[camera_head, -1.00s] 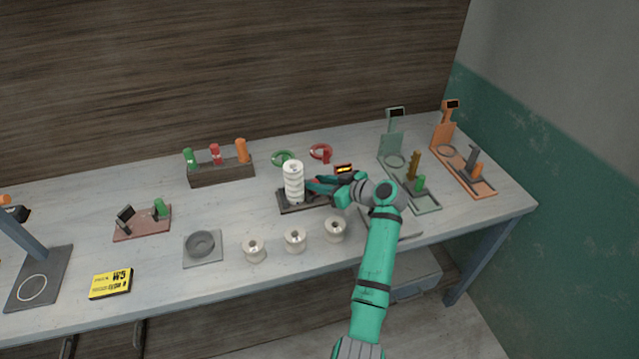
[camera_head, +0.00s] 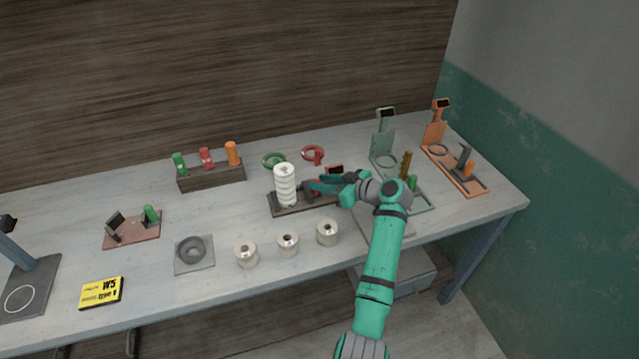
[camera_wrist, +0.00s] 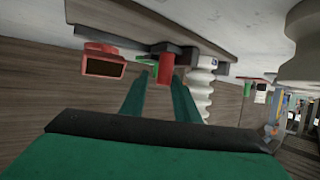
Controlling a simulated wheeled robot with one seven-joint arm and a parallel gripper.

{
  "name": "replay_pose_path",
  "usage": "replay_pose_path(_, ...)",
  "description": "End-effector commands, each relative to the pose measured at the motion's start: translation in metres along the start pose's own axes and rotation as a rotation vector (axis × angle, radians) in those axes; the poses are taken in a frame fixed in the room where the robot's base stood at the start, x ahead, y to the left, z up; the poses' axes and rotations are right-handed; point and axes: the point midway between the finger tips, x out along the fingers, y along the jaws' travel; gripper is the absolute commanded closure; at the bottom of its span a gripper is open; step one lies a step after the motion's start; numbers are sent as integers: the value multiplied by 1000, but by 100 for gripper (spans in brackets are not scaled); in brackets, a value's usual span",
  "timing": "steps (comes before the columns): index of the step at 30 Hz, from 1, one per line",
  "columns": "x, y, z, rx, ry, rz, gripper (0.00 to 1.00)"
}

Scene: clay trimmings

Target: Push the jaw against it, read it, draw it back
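A white ribbed stack (camera_head: 285,185) stands upright on the dark base of a gauge (camera_head: 290,208). It also shows in the wrist view (camera_wrist: 200,85). The gauge's red jaw handle (camera_wrist: 165,70) sits between my fingertips, with a dark jaw block (camera_wrist: 183,50) beside the stack. My gripper (camera_head: 312,188) lies just right of the stack, its fingers closed in about the red handle; it also shows in the wrist view (camera_wrist: 160,90). The red-framed display (camera_wrist: 103,62) is dark. Whether the jaw touches the stack is hard to tell.
Three cream spools (camera_head: 288,244) stand in front of the gauge. Green (camera_head: 274,161) and red rings (camera_head: 313,154) lie behind it. Green (camera_head: 385,145) and orange (camera_head: 434,135) stands are at the right. A yellow box (camera_head: 101,292) lies front left.

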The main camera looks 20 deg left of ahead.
Motion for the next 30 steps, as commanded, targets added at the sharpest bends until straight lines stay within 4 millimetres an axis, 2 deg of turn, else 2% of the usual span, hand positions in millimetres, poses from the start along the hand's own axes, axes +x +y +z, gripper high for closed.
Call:
replay_pose_path(12, 1, -2, -1, -2, 0, -5, 74)
replay_pose_path(16, -6, -2, -1, -2, 1, -5, 74)
replay_pose_path(20, -24, -1, 0, -2, 1, -3, 74)
replay_pose_path(30, -85, -1, -1, -3, 1, -2, 74)
